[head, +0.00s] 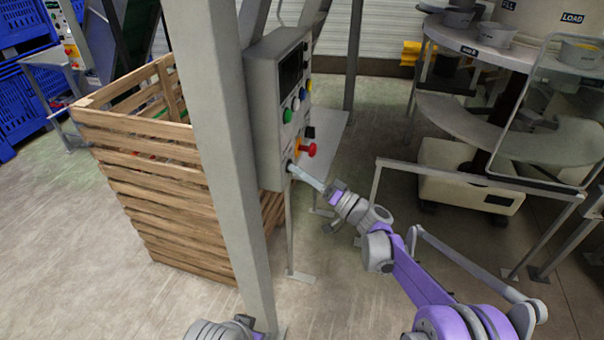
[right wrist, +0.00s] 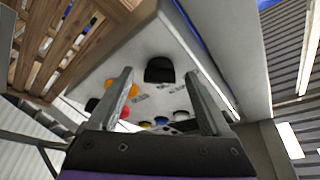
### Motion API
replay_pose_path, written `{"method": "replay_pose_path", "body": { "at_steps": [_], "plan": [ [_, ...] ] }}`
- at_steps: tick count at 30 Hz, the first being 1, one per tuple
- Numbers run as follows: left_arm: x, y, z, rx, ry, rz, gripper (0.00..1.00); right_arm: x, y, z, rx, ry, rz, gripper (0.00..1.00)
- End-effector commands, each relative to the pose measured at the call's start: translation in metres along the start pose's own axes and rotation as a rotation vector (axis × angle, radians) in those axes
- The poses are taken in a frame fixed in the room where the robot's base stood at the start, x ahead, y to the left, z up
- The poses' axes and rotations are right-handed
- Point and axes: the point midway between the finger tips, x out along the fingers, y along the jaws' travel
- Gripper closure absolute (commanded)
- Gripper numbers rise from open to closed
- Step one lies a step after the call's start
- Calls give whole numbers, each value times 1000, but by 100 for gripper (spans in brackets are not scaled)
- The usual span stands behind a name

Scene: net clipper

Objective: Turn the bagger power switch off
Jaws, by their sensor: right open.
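The grey control box (head: 268,105) hangs beside a grey post in the head view. Its panel carries several coloured buttons and a red knob (head: 308,150). My right gripper (head: 293,168) is at the lower end of this panel. In the right wrist view its two fingers are apart, with a black knob (right wrist: 159,70), likely the power switch, between their tips (right wrist: 160,76). I cannot tell whether the fingers touch it. An orange part (right wrist: 121,89) shows behind the left finger. A grey part at the bottom edge of the head view may be my left arm; its fingers are not visible.
The grey post (head: 220,150) stands just left of the box. A wooden slatted crate (head: 165,190) is behind it. A grey metal frame (head: 480,176) and a round tiered table (head: 500,55) stand at the right. Bare floor lies between.

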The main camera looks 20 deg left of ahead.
Motion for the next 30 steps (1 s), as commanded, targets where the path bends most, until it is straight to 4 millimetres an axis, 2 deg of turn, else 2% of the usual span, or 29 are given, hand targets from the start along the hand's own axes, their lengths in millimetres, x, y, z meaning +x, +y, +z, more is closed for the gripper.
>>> {"method": "replay_pose_path", "body": {
  "at_steps": [5,12,18,22,30],
  "plan": [
    [3,0,2,0,-2,0,50,-19,1,0,0,2,2,18],
    [10,0,8,0,-5,0,50,-68,2,0,-1,2,3,18],
    [13,0,10,0,-6,0,50,-98,1,0,-1,1,2,18],
    [13,0,10,0,-7,0,50,-106,0,0,-1,0,1,18],
    [13,0,10,0,-7,0,50,-108,0,0,-1,0,0,18]
  ]
}}
